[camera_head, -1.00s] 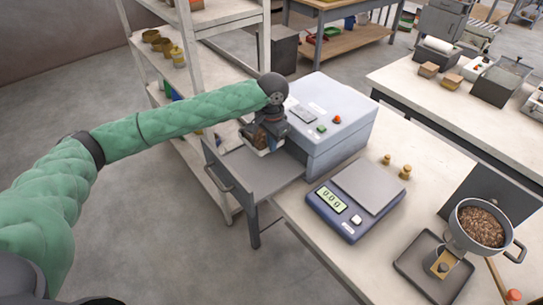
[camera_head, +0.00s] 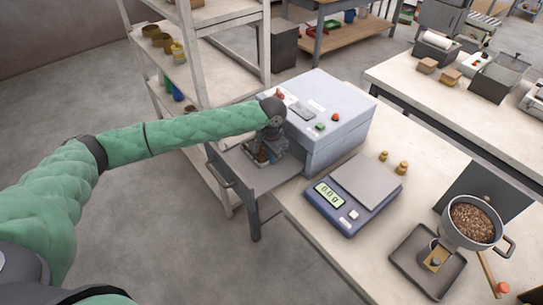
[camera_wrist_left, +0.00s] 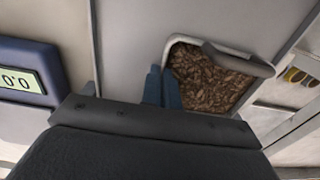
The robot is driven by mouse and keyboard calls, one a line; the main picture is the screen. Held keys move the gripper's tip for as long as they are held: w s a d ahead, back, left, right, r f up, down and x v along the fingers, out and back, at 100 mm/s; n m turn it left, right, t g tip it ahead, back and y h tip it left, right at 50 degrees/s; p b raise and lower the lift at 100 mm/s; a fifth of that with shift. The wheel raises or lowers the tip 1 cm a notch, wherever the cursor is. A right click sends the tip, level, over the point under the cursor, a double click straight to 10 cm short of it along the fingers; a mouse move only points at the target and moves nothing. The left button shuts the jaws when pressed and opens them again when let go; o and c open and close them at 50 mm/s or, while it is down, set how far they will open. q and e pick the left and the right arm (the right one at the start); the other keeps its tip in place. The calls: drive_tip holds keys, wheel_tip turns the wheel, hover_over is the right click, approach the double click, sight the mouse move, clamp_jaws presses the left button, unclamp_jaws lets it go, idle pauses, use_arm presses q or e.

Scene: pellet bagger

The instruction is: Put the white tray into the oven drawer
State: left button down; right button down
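My left gripper (camera_head: 266,148) points down over the pulled-out grey drawer (camera_head: 285,180) of the blue-grey oven (camera_head: 335,118). The white tray (camera_head: 254,157) is under it, partly hidden by the gripper, with brown pellets inside. In the left wrist view the tray (camera_wrist_left: 170,50) is filled with pellets and has a dark grip along one edge. My two blue fingertips (camera_wrist_left: 163,86) are close together at its side wall and look closed on it. I cannot tell whether the tray touches the drawer floor. My right gripper is not in view.
A blue scale (camera_head: 352,193) stands on the bench in front of the oven. A metal pot of pellets (camera_head: 473,222) stands at the bench's right. A white shelf rack (camera_head: 195,60) rises behind and left of the drawer. Small brass weights (camera_head: 402,167) lie behind the scale.

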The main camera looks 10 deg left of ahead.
use_arm(q)
drive_tip(key=c, duration=1.7)
unclamp_jaws()
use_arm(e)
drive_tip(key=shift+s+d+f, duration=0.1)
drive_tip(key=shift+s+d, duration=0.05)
